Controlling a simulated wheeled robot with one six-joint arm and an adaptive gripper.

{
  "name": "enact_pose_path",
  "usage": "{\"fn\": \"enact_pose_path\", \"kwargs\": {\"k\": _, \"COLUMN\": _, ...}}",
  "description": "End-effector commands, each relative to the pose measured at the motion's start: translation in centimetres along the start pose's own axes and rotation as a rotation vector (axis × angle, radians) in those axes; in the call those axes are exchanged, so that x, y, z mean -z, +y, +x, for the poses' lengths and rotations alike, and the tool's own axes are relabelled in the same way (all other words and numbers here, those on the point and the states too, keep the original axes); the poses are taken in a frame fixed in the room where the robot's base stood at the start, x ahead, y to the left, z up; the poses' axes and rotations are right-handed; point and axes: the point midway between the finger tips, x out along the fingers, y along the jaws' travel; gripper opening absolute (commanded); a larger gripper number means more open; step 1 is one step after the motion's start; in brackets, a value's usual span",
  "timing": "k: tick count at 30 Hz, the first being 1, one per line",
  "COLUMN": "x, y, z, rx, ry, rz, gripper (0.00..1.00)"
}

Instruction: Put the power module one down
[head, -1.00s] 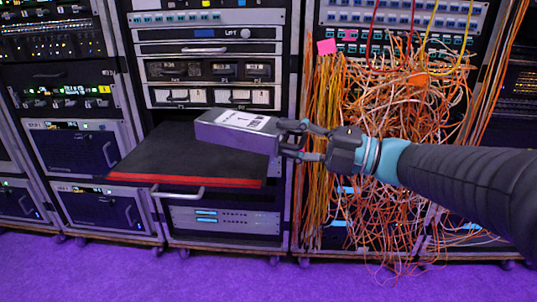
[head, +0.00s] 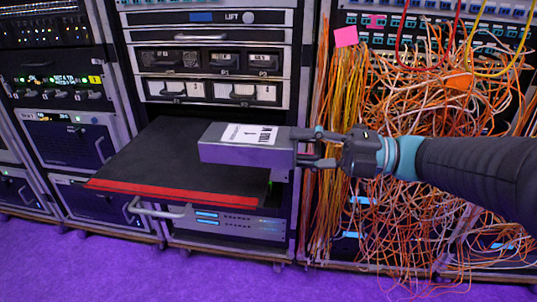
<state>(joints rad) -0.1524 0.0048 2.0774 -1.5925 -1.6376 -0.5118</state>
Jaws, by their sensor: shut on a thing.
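The power module (head: 225,152) is a grey box with a white label marked with a 1 and some text on top. My gripper (head: 308,148) is shut on its right end. The module is at the right part of a black pull-out shelf (head: 140,160) with a red front edge. I cannot tell whether its underside touches the shelf or is held just above it. The gripper's fingertips partly cover the module's right end.
A handle (head: 160,211) juts out below the shelf front. Two module bays (head: 210,90) sit in the rack above. Loose orange cables (head: 430,190) hang thickly at the right, behind my arm. The shelf's left part is bare.

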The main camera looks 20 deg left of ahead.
Motion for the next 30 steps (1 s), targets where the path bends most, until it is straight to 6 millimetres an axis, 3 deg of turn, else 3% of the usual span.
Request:
{"fn": "enact_pose_path", "kwargs": {"k": 5, "x": -0.6, "y": -0.3, "z": 0.3, "rx": -0.001, "ry": 0.008, "rz": -0.001, "gripper": 0.0}}
{"fn": "enact_pose_path", "kwargs": {"k": 24, "x": -9.7, "y": -5.8, "z": 1.1, "rx": -0.001, "ry": 0.017, "rz": 0.0, "gripper": 0.0}}
{"fn": "enact_pose_path", "kwargs": {"k": 30, "x": -11.2, "y": -6.7, "z": 1.1, "rx": -0.001, "ry": 0.016, "rz": -0.003, "gripper": 0.0}}
